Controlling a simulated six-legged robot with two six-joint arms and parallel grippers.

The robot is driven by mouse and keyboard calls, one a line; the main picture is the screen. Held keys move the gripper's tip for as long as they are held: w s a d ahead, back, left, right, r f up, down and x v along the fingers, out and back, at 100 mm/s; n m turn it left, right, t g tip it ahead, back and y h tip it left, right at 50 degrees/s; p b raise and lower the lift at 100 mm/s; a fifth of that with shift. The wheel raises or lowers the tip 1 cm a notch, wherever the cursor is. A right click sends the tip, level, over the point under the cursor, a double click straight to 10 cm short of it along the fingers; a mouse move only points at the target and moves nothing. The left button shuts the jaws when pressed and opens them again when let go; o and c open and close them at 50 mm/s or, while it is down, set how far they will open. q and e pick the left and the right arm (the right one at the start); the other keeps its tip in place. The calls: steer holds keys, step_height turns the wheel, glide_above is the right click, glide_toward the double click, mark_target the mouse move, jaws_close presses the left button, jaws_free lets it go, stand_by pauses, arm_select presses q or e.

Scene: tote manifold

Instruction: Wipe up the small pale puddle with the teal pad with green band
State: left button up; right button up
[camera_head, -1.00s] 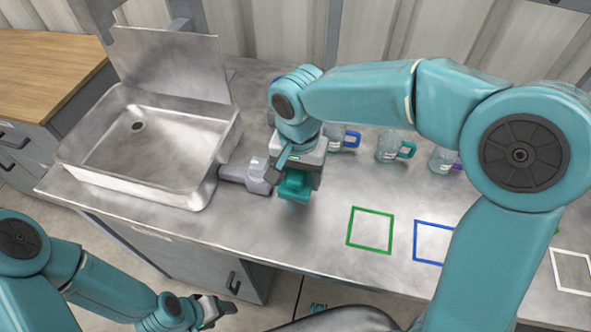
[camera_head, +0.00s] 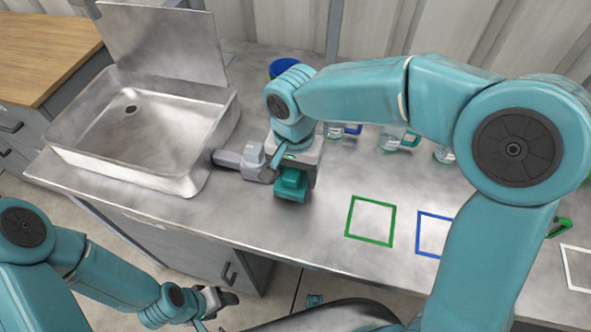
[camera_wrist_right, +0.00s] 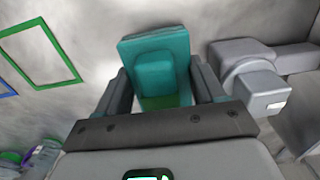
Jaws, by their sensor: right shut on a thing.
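The teal pad (camera_head: 291,183) is held in my right gripper (camera_head: 296,168), low over the metal counter just right of the sink. In the right wrist view the teal pad (camera_wrist_right: 155,50) sits between the two fingers, with its green band (camera_wrist_right: 164,101) near the palm. Whether the pad touches the counter I cannot tell. I cannot make out the pale puddle in either view; the pad or arm may hide it. My left gripper (camera_head: 218,301) hangs low in front of the counter, small in view, and its jaws are unclear.
A grey jointed object (camera_head: 243,161) lies close beside the pad, next to the sink (camera_head: 180,184). Clear cups (camera_head: 391,141) with coloured handles stand behind my right arm. Green (camera_head: 370,241) and blue (camera_head: 425,253) outlined squares mark the counter to the right. A blue container (camera_head: 284,67) stands behind.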

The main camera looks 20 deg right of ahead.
steer(key=shift+f+b, duration=0.85)
steer(key=shift+f, duration=0.15)
